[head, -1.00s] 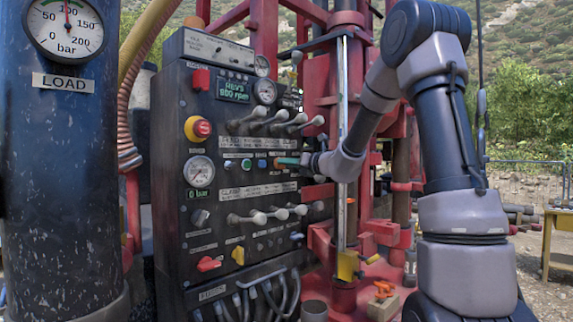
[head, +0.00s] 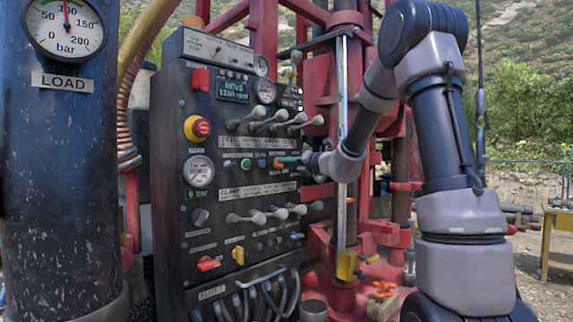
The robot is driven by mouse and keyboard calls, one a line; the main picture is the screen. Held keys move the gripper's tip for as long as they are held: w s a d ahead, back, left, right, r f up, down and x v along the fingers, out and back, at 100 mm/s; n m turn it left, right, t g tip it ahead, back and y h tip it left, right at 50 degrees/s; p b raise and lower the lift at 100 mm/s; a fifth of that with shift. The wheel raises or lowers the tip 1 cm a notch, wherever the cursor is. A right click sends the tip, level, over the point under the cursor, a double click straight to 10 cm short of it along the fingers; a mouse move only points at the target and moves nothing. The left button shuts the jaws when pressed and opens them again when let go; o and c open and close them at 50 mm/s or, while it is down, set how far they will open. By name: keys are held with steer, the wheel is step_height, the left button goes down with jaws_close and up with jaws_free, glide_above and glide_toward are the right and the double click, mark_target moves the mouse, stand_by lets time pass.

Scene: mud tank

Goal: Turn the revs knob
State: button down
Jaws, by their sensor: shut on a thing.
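The revs display (head: 233,89) on the upper part of the dark control panel (head: 172,225) has green text that appears to read 1150 rpm. My gripper (head: 279,163) reaches in from the right and is shut at the panel face, in the row of small knobs right of the green and blue ones. The revs knob is mostly hidden between the fingers.
Rows of levers stick out above (head: 275,121) and below (head: 272,214) my gripper. A red emergency button (head: 201,128) and a pressure gauge (head: 199,170) are at the left. The red drill mast (head: 322,90) stands close on the right, and a dark load cylinder (head: 62,190) at the far left.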

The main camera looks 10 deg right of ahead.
steer(key=c, duration=0.9)
jaws_free()
steer(key=v, duration=1.1)
steer(key=shift+w, duration=0.1)
